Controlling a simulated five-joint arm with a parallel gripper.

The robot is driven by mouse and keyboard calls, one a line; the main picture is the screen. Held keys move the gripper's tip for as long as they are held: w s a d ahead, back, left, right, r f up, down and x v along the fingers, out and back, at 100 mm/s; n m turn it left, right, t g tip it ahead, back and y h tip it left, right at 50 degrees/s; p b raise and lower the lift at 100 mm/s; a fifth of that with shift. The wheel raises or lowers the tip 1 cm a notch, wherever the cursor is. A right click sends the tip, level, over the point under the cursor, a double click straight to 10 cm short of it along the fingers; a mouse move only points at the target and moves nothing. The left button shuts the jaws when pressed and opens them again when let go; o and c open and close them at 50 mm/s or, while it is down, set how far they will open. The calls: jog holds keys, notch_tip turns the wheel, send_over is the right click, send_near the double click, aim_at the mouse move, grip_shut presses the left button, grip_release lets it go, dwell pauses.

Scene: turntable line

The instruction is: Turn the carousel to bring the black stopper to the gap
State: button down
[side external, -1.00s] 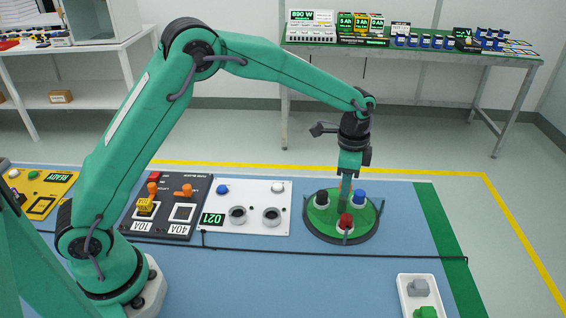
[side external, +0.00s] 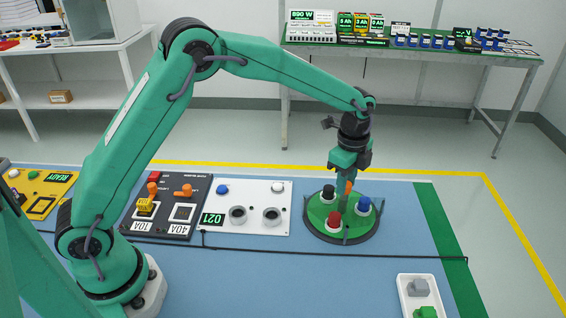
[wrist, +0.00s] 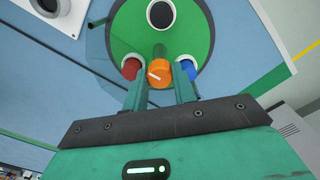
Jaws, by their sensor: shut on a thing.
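The carousel (side external: 316,212) is a round green disc inside a dark ring, on the blue work surface. The black stopper (side external: 328,192) stands in a white seat at its back left. The blue stopper (side external: 363,206) is at the right and the red stopper (side external: 333,219) at the front left. My gripper (wrist: 160,72) is shut on the orange knob (wrist: 158,76) at the disc's middle. In the wrist view the black stopper (wrist: 161,13) is beyond the knob, with red (wrist: 130,69) and blue (wrist: 188,69) beside the fingers. I cannot make out the gap clearly.
A white panel (side external: 255,188) with two round sockets and a display reading 021 lies left of the carousel. A black cable (side external: 400,256) runs in front of it. A white tray (side external: 403,300) with grey and green parts is at front right.

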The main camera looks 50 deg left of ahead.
jog(key=shift+m, duration=3.6)
jog(key=c, duration=1.1)
grip_release()
jog(key=shift+r, duration=0.1)
jog(key=shift+r, duration=3.85)
